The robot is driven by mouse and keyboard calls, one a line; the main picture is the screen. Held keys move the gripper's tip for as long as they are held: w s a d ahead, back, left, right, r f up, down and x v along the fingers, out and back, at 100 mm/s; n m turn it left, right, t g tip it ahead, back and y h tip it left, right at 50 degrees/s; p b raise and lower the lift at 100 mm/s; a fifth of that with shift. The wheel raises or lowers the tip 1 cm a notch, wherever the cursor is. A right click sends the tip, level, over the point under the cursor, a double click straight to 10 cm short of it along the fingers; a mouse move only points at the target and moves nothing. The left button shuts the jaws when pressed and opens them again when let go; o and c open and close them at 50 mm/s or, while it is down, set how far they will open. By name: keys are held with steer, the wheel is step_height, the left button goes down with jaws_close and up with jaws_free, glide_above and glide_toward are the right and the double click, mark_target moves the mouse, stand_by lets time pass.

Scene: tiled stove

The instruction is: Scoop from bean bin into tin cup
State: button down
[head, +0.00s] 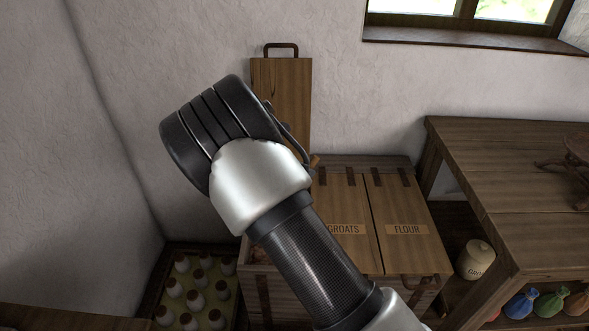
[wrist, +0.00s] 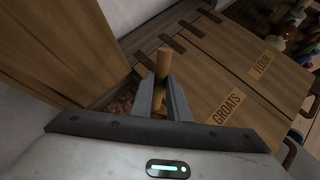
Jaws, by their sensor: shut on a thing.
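My gripper (wrist: 163,88) is shut on a round wooden handle (wrist: 164,60), which sticks up between the fingers in the wrist view. The handle looks like that of a scoop, but its far end is hidden. The bean bin (wrist: 121,101) is the open left compartment of the wooden chest, with reddish-brown beans showing beside and below my fingers. In the head view my arm covers most of this opening, and a few beans (head: 258,256) show at its left. The bin's lid (head: 289,85) stands upright behind it. No tin cup is visible in either view.
The closed groats lid (head: 345,205) and flour lid (head: 407,210) lie right of the open bin. A wooden table (head: 510,180) stands at the right, with a jar (head: 475,260) and coloured sacks (head: 550,304) below. A crate of bottles (head: 192,290) is at lower left.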

steer(key=d+y+p, duration=0.1)
steer(key=w+d+g+p, duration=0.1)
steer(key=p, duration=0.1)
steer(key=shift+f+y, duration=0.3)
steer(key=shift+y, duration=0.1)
steer(key=d+f+g+y+p, duration=0.1)
steer(key=p, duration=0.2)
steer(key=w+d+f+g+y+p, duration=0.1)
steer(key=p, duration=0.2)
steer(key=shift+w+f+m+y, duration=0.1)
steer(key=shift+f+m+y, duration=0.2)
steer(key=shift+f+m, duration=0.1)
steer(key=shift+w+d+f+g+y+p, duration=0.15)
steer(key=shift+f+y+p, duration=0.15)
steer(key=shift+p, duration=0.2)
steer(key=shift+w+d+f+g+y+p, duration=0.1)
steer(key=shift+d+f+g+y+p, duration=0.1)
steer(key=shift+f+p, duration=0.2)
steer(key=shift+w+d+f+g+y, duration=0.1)
steer(key=shift+f+g+y, duration=0.25)
steer(key=shift+f, duration=0.35)
steer(key=shift+w+f+g+y, duration=0.1)
steer(key=shift+f+g+y, duration=0.1)
steer(key=shift+f+y, duration=0.35)
steer(key=shift+f, duration=0.1)
steer(key=w+p+v, duration=0.1)
steer(key=p+v, duration=0.2)
steer(key=v, duration=0.4)
steer(key=shift+w, duration=0.25)
